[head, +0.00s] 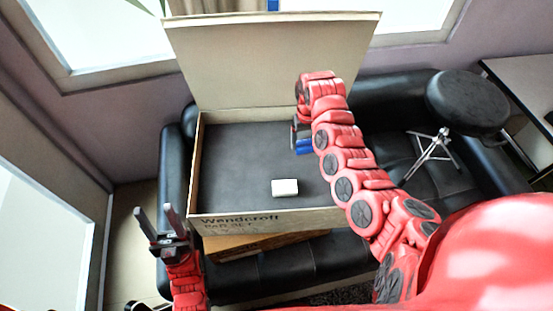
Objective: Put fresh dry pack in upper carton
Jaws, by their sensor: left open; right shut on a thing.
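The open carton (270,217) has brown walls, a dark grey inside, printed lettering on its front and a raised lid (270,60). It sits above a brown box-like thing (262,243). A small white pack (285,187) lies on the carton floor near the front wall. My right gripper (302,142) is over the right part of the carton, shut on a small blue thing (304,148), mostly hidden by the gripper and arm. I cannot tell which pack is the fresh dry one. My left gripper (153,218) is open and empty, outside the carton's front left corner.
A black sofa (272,265) lies around and under the cartons. A round black stool (467,101) with metal legs stands at the right, near a table (525,75). The left and middle of the carton floor are clear.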

